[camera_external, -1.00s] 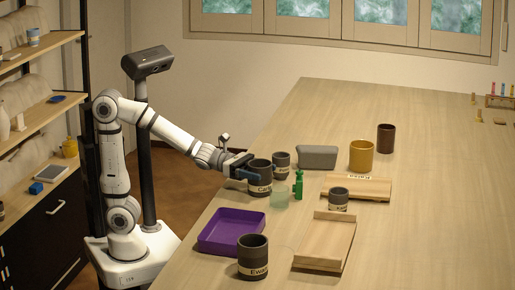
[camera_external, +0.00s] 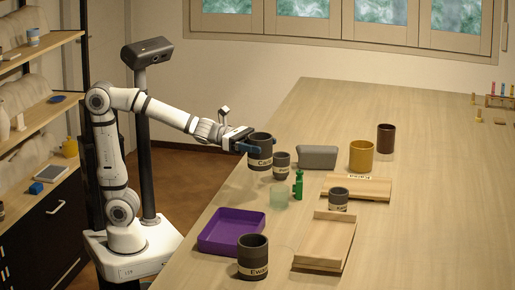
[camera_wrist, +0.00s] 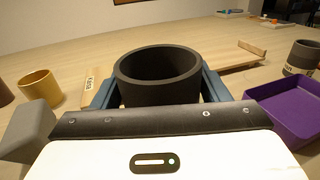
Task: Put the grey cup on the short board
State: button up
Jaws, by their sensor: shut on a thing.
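My gripper (camera_external: 256,147) is shut on a dark grey cup (camera_external: 261,158) with a pale lettered label. The cup is upright and raised above the table's left part. In the wrist view the cup (camera_wrist: 158,88) sits between the blue fingers, its open mouth showing. Two wooden boards lie on the table: a labelled one (camera_external: 372,189) farther back, looking the shorter, and a larger one with a raised end (camera_external: 322,246) nearer the camera. A small dark grey cup (camera_external: 338,201) stands by the labelled board's near edge; I cannot tell if it is on it.
Another small dark cup (camera_external: 282,164), a green bottle (camera_external: 298,186), a pale green glass (camera_external: 279,197) and a grey block (camera_external: 318,156) stand nearby. A purple tray (camera_external: 232,231) and a large dark cup (camera_external: 253,258) are nearer. Yellow (camera_external: 361,158) and brown (camera_external: 385,139) cups stand behind.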

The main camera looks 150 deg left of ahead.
jog(key=w+a+r+m+h+p, duration=0.1)
jog(key=w+a+r+h+p, duration=0.1)
jog(key=w+r+p, duration=0.45)
jog(key=m+t+h+p, duration=0.2)
jog(key=m+h+p, duration=0.3)
jog(key=p, duration=0.4)
send_over(327, 241)
notch_tip(327, 241, down, 8)
jog(key=r+h, duration=0.1)
jog(key=shift+n, duration=0.3)
jog(key=shift+f, duration=2.55)
jog(key=shift+f, duration=0.1)
jog(key=shift+f, duration=0.15)
jog(key=o, duration=1.2)
jog(key=shift+o, duration=0.2)
